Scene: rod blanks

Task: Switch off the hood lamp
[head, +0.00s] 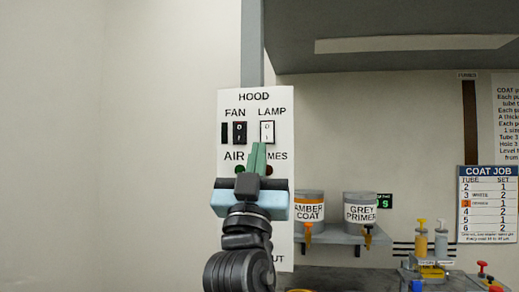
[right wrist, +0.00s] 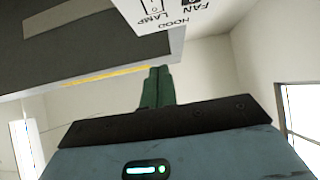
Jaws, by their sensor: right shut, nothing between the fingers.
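The white hood panel (head: 227,127) stands upright, with a black FAN switch (head: 240,132) on the left and a white LAMP switch (head: 267,132) on the right. In the right wrist view the LAMP switch (right wrist: 153,7) shows at the top edge, partly cut off. My right gripper (head: 259,146) is shut and empty, its green fingers pointing up just below the LAMP switch. I cannot tell whether the fingertips touch the panel. My left gripper is not in view.
Green and red buttons on the panel are partly hidden behind my gripper. An amber coat pot (head: 310,212) and a grey primer pot (head: 360,212) stand on a shelf to the right. The hood (head: 400,20) overhangs above right. The left wall side is clear.

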